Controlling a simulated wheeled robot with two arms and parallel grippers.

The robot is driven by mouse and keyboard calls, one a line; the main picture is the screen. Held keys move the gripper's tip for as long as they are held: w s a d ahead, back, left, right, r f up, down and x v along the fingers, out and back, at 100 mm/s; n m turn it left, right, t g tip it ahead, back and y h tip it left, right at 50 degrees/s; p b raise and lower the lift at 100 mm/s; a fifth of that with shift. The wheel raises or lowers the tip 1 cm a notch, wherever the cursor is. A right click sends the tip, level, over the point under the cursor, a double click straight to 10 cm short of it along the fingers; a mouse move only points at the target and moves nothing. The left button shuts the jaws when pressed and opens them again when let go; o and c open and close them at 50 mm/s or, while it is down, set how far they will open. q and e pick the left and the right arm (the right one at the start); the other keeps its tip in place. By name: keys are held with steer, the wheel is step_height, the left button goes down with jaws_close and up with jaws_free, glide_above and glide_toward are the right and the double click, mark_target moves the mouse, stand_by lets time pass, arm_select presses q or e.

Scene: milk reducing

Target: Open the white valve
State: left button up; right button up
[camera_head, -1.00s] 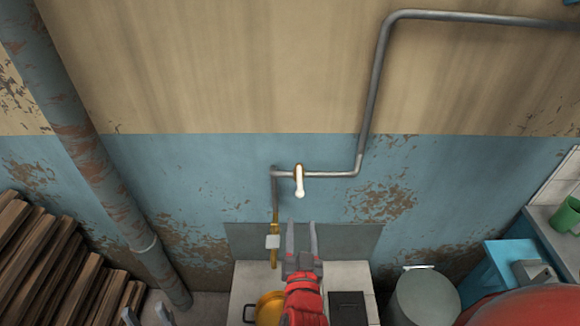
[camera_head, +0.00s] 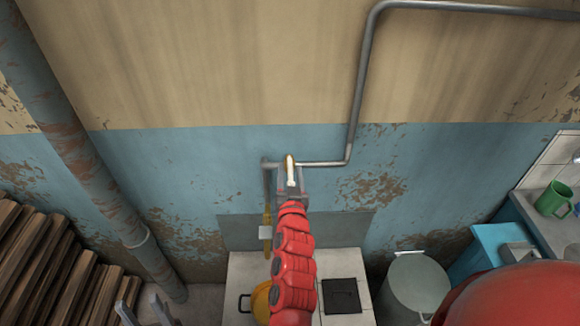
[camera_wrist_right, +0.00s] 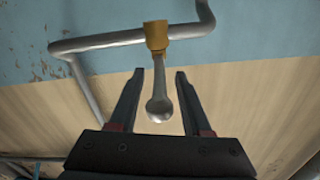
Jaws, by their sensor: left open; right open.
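The white valve (camera_head: 290,171) is a short lever on a grey pipe at the blue part of the wall. In the right wrist view, its brass body (camera_wrist_right: 156,36) sits on the pipe and its pale, round-ended lever (camera_wrist_right: 159,100) lies between the fingers of my right gripper (camera_wrist_right: 159,76). Gaps show on both sides, so the fingers do not press on it. In the head view, my right gripper (camera_head: 290,178) is open around the lever. My left gripper (camera_head: 143,311) is open and empty at the bottom left, only partly in view.
The grey pipe (camera_head: 358,90) bends up the wall to the right. Below is a white stove (camera_head: 240,275) with a yellow pot (camera_head: 262,300). Wood planks (camera_head: 40,265), a thick rusty pipe (camera_head: 80,150) and a grey bin (camera_head: 415,290) stand around.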

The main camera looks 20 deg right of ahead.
steer(key=shift+w+d, duration=0.25)
steer(key=shift+w, duration=0.45)
jaws_close()
stand_by(1.1)
